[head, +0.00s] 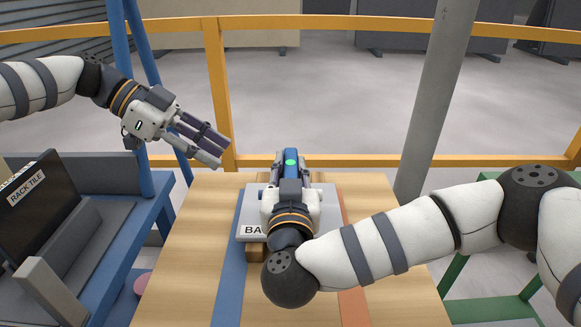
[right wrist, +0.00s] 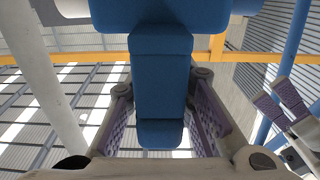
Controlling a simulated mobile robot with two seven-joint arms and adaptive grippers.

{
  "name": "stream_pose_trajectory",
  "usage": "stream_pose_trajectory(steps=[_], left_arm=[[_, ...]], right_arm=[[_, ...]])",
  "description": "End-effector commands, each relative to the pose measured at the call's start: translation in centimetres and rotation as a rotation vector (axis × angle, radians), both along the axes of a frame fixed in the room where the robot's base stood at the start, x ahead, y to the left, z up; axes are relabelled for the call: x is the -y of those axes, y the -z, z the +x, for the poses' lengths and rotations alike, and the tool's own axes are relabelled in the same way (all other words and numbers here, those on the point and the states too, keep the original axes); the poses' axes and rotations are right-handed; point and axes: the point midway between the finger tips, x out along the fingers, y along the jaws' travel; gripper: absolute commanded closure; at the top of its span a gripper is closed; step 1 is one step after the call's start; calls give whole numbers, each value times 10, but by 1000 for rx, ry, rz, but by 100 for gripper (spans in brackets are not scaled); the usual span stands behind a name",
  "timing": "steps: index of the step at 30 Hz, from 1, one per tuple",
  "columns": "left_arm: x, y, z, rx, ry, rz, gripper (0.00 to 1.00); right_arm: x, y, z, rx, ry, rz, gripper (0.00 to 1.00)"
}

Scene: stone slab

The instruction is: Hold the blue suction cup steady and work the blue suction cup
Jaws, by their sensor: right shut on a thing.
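The blue suction cup (head: 291,156) has a green dot on its top and stands over the grey slab (head: 328,200). My right gripper (head: 290,180) is shut on its blue body, seen from behind in the head view. In the right wrist view the blue suction cup (right wrist: 160,75) fills the middle, with purple-padded fingers on both sides. Its contact with the slab is hidden by my gripper and wrist. My left gripper (head: 222,153) is open and empty, up and left of the cup, apart from it. Its fingers also show at the right edge of the right wrist view (right wrist: 290,105).
The slab, with a partly hidden label, lies on a wooden table (head: 190,230) with blue and orange strips. A rack (head: 75,240) marked "RACK TILE" stands at left. A yellow rail (head: 390,160) and grey post (head: 440,90) stand behind. A green frame (head: 480,285) is at right.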

Motion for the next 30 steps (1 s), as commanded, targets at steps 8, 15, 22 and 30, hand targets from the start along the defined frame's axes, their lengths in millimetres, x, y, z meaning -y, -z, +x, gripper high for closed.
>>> stream_pose_trajectory(steps=[8, 15, 22, 30], left_arm=[[-3, 17, 65, 89, -336, 131, 100], [-32, -26, 174, 580, -795, 136, 100], [-4, -61, 171, 1350, -252, 201, 100], [1, 10, 30, 1342, 820, 105, 100]], right_arm=[[0, 1, 0, -1, 0, 0, 100], [0, 1, 0, -1, 0, -1, 100], [0, 1, 0, -1, 1, 0, 100], [0, 1, 0, -1, 1, -1, 100]])
